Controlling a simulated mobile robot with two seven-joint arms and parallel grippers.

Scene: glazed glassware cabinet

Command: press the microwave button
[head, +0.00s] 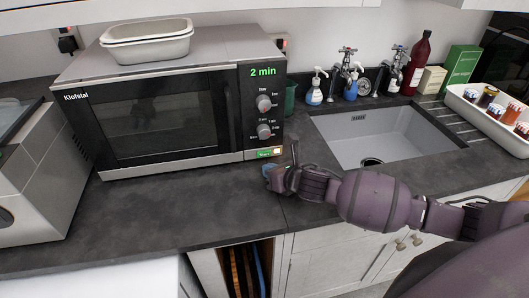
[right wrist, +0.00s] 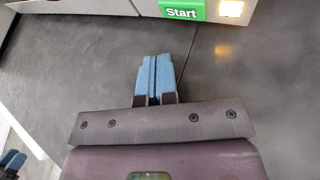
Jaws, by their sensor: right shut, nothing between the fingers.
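The microwave (head: 160,105) stands on the dark counter with its door closed and "2 min" lit in green on its panel. Its green Start button (head: 264,154) is at the lower right corner of the front, and it shows large at the top of the right wrist view (right wrist: 181,10). A lit square (right wrist: 231,9) sits just right of the button. My right gripper (head: 268,171) is just below and in front of the button, apart from it. Its blue fingertips (right wrist: 153,75) are together with nothing between them.
White dishes (head: 148,45) are stacked on the microwave. A sink (head: 380,135) with taps and soap bottles (head: 314,95) is to the right, and a white tray of jars (head: 490,115) beyond it. A metal appliance (head: 40,180) stands at left. The counter before the microwave (head: 170,210) is clear.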

